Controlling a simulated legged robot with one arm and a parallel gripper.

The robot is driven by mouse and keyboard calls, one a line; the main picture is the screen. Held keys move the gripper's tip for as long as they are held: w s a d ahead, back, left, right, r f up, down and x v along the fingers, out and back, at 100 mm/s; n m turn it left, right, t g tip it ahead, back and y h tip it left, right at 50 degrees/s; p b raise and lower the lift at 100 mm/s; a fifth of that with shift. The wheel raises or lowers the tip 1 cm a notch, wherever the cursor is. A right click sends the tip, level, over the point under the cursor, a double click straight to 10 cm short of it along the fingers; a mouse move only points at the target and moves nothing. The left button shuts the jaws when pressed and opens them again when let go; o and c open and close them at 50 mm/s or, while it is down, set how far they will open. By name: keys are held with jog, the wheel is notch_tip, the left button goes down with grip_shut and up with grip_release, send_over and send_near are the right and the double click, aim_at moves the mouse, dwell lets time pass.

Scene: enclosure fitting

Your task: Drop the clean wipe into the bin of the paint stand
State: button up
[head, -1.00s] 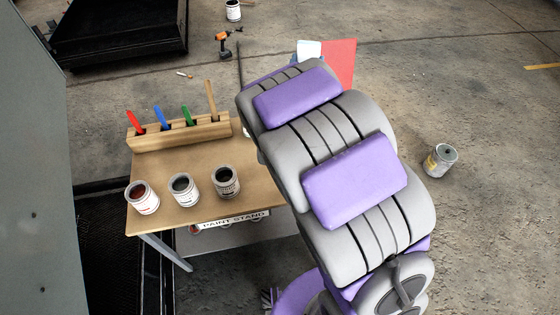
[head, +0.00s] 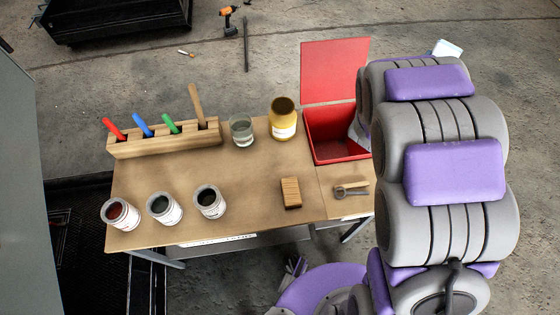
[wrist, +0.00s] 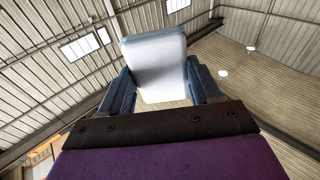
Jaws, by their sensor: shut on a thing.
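The clean wipe (wrist: 157,62) is a white pad with a blue edge, held upright between the fingers of my gripper (wrist: 158,74) in the wrist view. In the head view the wipe (head: 447,47) shows past the top of my arm, over the floor, to the right of the bin. The bin (head: 342,159) is an open red box at the right end of the paint stand (head: 245,207). Its red lid (head: 335,70) stands open behind it. My arm covers the bin's right edge, where a pale grey thing shows, unclear.
On the stand are a yellow jar (head: 283,125), a glass jar (head: 242,131), a wooden block (head: 291,192), a key-like tool (head: 350,189), several paint cans (head: 164,208) and a brush rack (head: 165,139). A drill (head: 229,19) lies on the floor behind.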

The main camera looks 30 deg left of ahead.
jog(key=w+a+f, duration=0.3)
jog(key=a+f, duration=0.4)
jog(key=a, duration=0.2)
jog(key=s+a+f+h, duration=0.1)
jog(key=a+f, duration=0.3)
jog(key=f, duration=0.5)
jog(key=s+a+f+g+b, duration=0.1)
jog(key=a+f, duration=0.3)
jog(key=f, duration=0.6)
jog(key=shift+a+m+h, duration=0.4)
jog(key=o, duration=1)
jog(key=p+v, duration=0.3)
jog(key=v, duration=1.4)
jog(key=shift+f, duration=0.15)
